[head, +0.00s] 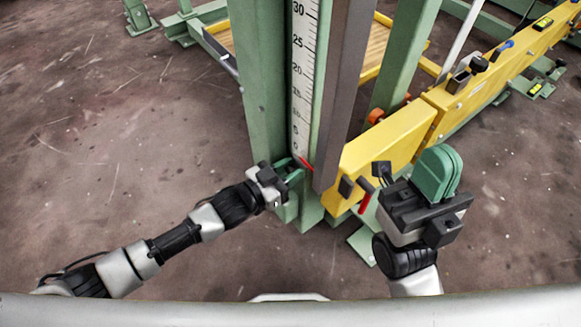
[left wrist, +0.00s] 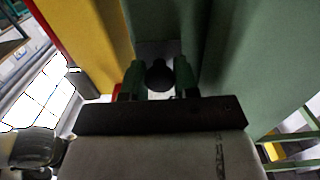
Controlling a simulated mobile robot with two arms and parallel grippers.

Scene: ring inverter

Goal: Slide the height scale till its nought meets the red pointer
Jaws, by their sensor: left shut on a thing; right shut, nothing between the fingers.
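The white height scale (head: 303,70) stands upright in the green post (head: 258,80), with its numbers rising from nought to 30 and beyond the top edge. The red pointer (head: 306,164) lies near its lower end; the nought looks slightly above the pointer's tip. My left gripper (head: 291,169) is at the foot of the scale, just below and left of the pointer. In the left wrist view its green fingers (left wrist: 158,80) are shut on a dark round knob (left wrist: 158,75). My right gripper (head: 437,172) is shut and empty, held to the right of the post.
A yellow beam (head: 400,135) runs from beside the post to the upper right. A grey column (head: 345,85) stands right of the scale. A red-handled lever (head: 366,201) sticks out near the beam's near end. Bare floor lies to the left.

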